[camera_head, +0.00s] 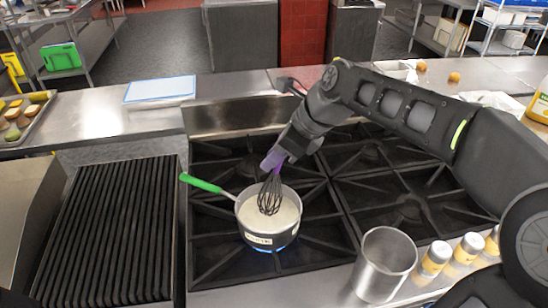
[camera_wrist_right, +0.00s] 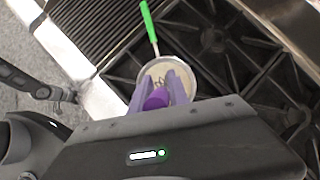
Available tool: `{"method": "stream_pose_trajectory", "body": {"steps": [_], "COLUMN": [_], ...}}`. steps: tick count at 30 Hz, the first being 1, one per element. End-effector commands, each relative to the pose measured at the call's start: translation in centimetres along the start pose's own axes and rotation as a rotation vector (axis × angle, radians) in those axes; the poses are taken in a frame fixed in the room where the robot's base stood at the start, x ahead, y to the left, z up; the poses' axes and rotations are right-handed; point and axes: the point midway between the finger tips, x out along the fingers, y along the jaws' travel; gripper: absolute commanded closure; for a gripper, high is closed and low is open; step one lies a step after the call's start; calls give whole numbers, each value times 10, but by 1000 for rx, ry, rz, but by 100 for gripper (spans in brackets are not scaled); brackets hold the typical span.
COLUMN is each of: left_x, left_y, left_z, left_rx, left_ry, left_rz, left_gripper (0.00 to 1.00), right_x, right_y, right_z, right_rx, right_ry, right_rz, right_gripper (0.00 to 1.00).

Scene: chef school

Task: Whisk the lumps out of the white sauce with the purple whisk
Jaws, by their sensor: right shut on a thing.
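The purple whisk (camera_head: 270,194) has dark wires and points down into the pot, its lower wires in the white sauce (camera_head: 284,215). The sauce fills much of a grey pot (camera_head: 262,240) with a green handle (camera_head: 201,183) pointing left. The pot sits on a burner with a blue flame under it. My right gripper (camera_head: 273,160) is shut on the whisk's handle above the pot. In the right wrist view the purple fingers (camera_wrist_right: 163,92) clasp the purple handle, and the pot lies beyond. Lumps are too small to tell. My left gripper is not in view.
A steel cylinder (camera_head: 383,265) stands at the stove's front right, beside several yellow-labelled jars (camera_head: 436,257). A ridged griddle (camera_head: 108,232) lies left of the burners. A white-blue board (camera_head: 160,89) lies on the back counter. The other burners are empty.

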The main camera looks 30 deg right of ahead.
Motion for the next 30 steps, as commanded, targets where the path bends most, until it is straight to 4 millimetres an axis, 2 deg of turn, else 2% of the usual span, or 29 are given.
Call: {"method": "stream_pose_trajectory", "body": {"steps": [24,30], "left_x": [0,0], "left_y": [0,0], "left_z": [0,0], "left_rx": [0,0], "left_ry": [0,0], "left_rz": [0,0], "left_gripper": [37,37], "right_x": [-73,-83], "right_y": [-8,-9], "right_z": [48,54], "right_rx": [-1,0], "right_ry": [-3,-1], "right_rz": [-2,-1], "right_gripper": [100,100]}}
